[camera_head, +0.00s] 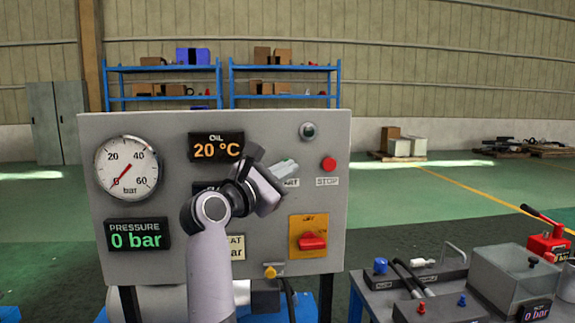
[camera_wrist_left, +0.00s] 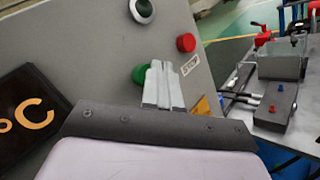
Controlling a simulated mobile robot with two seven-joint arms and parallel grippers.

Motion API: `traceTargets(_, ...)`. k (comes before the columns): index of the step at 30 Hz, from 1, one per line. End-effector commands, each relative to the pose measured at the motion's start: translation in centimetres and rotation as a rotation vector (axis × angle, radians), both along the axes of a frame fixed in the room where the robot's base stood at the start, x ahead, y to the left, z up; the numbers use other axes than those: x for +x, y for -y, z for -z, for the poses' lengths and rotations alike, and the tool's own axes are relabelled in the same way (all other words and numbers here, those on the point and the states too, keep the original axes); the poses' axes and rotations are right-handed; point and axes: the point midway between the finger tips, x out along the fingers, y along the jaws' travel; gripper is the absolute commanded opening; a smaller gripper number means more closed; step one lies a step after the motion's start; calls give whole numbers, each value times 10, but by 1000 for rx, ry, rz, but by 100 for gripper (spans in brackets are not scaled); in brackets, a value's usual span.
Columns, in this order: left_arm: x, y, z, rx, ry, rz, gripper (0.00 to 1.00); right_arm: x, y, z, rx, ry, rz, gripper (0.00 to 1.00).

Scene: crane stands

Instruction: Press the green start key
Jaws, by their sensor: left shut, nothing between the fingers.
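The green start key (camera_wrist_left: 139,74) shows in the left wrist view on the grey panel (camera_wrist_left: 120,45), partly covered by my fingers. In the head view my left gripper hides it, above the partly covered start label (camera_head: 291,183). My left gripper (camera_head: 287,166) is shut and empty, its pale fingers in front of the panel (camera_head: 265,130). In the left wrist view its fingertips (camera_wrist_left: 157,66) lie just right of the green key; I cannot tell whether they touch it. My right gripper is not in view.
The red stop button (camera_head: 328,164) is just right of my fingers. A grey round fitting (camera_head: 308,131) is above. A red switch on a yellow plate (camera_head: 309,223) is below. The gauge (camera_head: 127,167) reads about zero. A bench with a pump (camera_head: 513,275) stands right.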

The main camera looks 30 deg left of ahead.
Motion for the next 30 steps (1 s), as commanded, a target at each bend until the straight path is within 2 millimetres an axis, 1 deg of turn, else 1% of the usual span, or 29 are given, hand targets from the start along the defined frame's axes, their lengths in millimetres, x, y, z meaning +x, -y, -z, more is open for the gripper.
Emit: traceTargets(30,7,-6,0,0,-1,-1,0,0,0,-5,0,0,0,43)
